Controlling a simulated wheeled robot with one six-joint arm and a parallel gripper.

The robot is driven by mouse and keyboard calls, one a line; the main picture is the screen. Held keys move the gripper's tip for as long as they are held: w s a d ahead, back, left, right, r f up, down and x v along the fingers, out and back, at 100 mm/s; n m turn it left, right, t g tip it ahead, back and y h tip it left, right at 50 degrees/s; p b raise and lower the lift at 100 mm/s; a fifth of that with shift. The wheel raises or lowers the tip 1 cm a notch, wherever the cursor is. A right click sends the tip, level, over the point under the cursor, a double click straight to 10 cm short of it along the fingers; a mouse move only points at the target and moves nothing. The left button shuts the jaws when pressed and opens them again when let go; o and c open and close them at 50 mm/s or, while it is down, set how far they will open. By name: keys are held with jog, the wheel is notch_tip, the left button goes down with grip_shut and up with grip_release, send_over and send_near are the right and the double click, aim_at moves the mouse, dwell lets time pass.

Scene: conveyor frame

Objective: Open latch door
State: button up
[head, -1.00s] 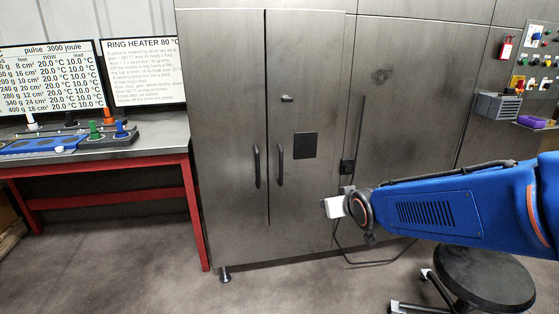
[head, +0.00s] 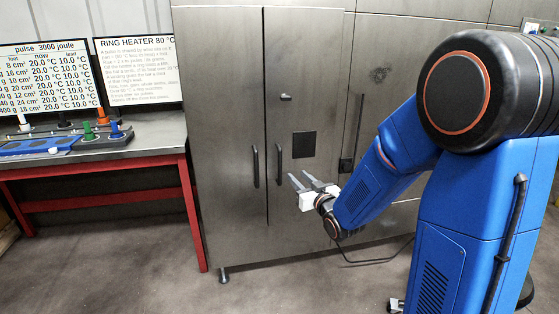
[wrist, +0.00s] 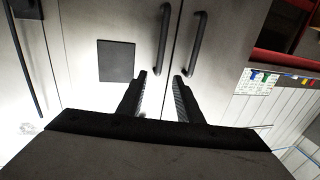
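A grey metal cabinet has a left door (head: 225,110) and a right door (head: 330,60), both flush and shut. A small dark latch (head: 286,97) sits on the right door near the seam, above a dark square plate (head: 304,145). The right door's bar handle (head: 280,165) is beside the seam; it also shows in the wrist view (wrist: 163,40). My gripper (head: 299,177) is open and empty, in front of the right door, below the plate and right of the handle. In the wrist view, its fingers (wrist: 160,76) point towards the doors, and whether they touch anything is unclear.
The left door's handle (head: 255,166) is just across the seam. A red-framed workbench (head: 100,200) with two screens stands left of the cabinet. A black cable (head: 375,260) runs along the floor. Floor in front of the left door is clear.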

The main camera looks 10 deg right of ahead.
aim_at(281, 160)
jog(key=w+a, duration=0.1)
jog(key=w, duration=0.4)
jog(key=w+a, duration=0.1)
jog(key=w, duration=0.4)
jog(key=w+a, duration=0.1)
jog(key=w, duration=0.5)
jog(key=shift+a, duration=0.15)
grip_shut()
